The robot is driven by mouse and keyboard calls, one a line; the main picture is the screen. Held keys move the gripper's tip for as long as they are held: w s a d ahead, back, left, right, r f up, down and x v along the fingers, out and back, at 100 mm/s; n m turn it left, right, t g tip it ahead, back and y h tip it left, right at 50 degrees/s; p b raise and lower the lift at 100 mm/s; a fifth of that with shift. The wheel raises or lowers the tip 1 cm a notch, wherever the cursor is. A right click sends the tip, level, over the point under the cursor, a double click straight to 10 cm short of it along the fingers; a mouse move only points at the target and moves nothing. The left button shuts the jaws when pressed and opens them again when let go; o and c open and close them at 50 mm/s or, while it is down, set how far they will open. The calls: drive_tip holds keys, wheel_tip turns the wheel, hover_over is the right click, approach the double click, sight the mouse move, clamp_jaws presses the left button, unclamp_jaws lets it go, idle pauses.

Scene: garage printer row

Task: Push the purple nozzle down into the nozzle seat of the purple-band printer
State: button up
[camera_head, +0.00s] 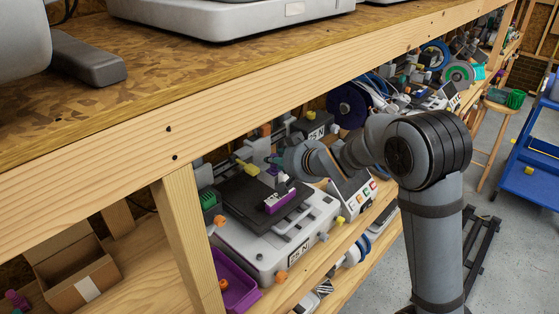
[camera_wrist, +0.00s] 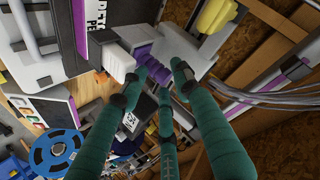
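The purple-band printer (camera_head: 262,246) stands on the lower shelf in the head view, a pale grey machine with a dark bed. A purple band with a white label (camera_head: 279,201) shows over that bed. My gripper (camera_wrist: 161,76) has three teal fingers; in the head view it reaches over the printer from the right. In the wrist view a ribbed purple piece (camera_wrist: 152,66), apparently the nozzle, lies among the fingertips, beside a white block (camera_wrist: 118,63). I cannot tell whether the fingers touch it. The nozzle seat cannot be made out.
A wooden post (camera_head: 186,240) and the upper shelf's beam (camera_head: 160,146) stand in front of and above the printer. A purple tray (camera_head: 236,284) and a cardboard box (camera_head: 76,270) sit to the left. More printers and spools (camera_head: 352,104) line the shelf behind.

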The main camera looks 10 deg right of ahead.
drive_tip(key=shift+o, duration=1.2)
drive_tip(key=shift+f, duration=0.1)
drive_tip(key=shift+s, duration=0.1)
drive_tip(key=v, duration=1.2)
drive_tip(key=x, duration=0.7)
drive_tip(key=shift+w, duration=0.4)
drive_tip(key=shift+f, duration=0.15)
